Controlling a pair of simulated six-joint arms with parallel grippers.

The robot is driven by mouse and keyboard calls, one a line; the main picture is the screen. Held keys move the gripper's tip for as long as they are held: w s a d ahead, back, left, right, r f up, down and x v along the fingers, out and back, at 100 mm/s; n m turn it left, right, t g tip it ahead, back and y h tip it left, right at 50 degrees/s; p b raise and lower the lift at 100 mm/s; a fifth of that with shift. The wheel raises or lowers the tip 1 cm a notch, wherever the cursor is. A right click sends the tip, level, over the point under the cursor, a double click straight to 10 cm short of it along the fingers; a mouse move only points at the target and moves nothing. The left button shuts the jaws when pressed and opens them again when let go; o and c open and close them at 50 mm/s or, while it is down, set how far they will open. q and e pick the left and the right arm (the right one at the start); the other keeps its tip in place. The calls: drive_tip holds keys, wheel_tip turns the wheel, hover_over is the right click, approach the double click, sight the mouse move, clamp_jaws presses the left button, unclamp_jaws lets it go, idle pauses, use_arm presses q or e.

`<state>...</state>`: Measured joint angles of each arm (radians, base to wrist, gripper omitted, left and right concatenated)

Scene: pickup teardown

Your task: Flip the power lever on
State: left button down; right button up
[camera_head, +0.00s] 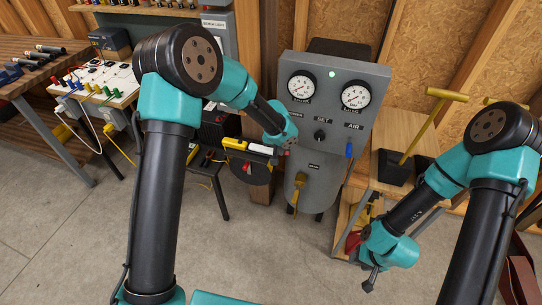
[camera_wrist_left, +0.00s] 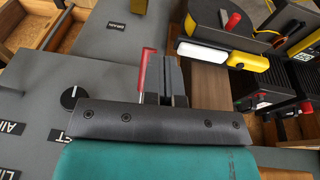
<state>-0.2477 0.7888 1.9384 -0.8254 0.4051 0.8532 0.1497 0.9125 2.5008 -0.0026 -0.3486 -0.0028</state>
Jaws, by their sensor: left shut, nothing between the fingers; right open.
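The grey control panel (camera_head: 340,125) stands at the back centre, with two round gauges and a lit green lamp (camera_head: 332,74). My left gripper (camera_head: 287,151) is shut and empty at the panel's left side. In the left wrist view a red lever (camera_wrist_left: 144,68) stands right beside the shut fingers (camera_wrist_left: 172,80), on their left; I cannot tell whether they touch. The lever's base is hidden behind my gripper. In the head view my left gripper mostly hides this lever. My right gripper (camera_head: 370,281) is open and low, in front of the wooden stand, away from the panel.
A yellow-and-white tool (camera_head: 236,143) lies left of my left gripper. The floor in front is clear.

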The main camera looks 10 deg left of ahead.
use_arm(q)
drive_tip(key=s+a+r, duration=0.1)
drive_tip(key=s+r, duration=0.3)
drive_tip(key=s, duration=0.3)
drive_tip(key=shift+s+a, duration=0.2)
drive_tip(key=shift+s, duration=0.15)
drive_tip(key=s+a+f+n+h, duration=0.1)
drive_tip(key=s+a+f, duration=0.2)
drive_tip(key=s+f, duration=0.4)
drive_tip(key=s+a+f+n+g+h, duration=0.1)
drive_tip(key=s+a+f, duration=0.3)
drive_tip(key=s+f, duration=0.3)
drive_tip(key=s+a+f+n, duration=0.1)
drive_tip(key=s+a+f, duration=0.3)
drive_tip(key=s+f, duration=0.3)
drive_tip(key=shift+f+h, duration=0.25)
drive_tip(key=shift+h, duration=0.15)
use_arm(e)
drive_tip(key=shift+c, duration=0.2)
